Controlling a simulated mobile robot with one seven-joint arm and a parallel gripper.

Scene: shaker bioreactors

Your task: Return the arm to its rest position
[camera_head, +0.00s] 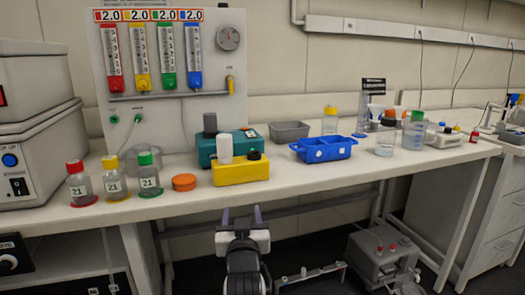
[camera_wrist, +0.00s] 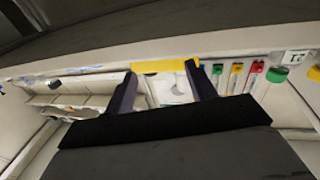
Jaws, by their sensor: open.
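My gripper (camera_head: 242,216) is in the lower middle of the head view, in front of the bench edge and below the bench top. Its two dark fingers stand apart with nothing visible between them. In the wrist view my gripper (camera_wrist: 160,88) also shows its fingers spread, the yellow block (camera_wrist: 163,67) showing beyond their tips. In the head view the yellow block (camera_head: 241,172) stands on the bench behind my gripper, apart from it, with a white cylinder (camera_head: 225,149) on it.
The white bench (camera_head: 330,175) holds several capped bottles, such as the green-capped bottle (camera_head: 149,178), an orange lid (camera_head: 184,182) and a blue tray (camera_head: 323,150). A grey device (camera_head: 383,262) stands below at the right. The bench front edge is near my gripper.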

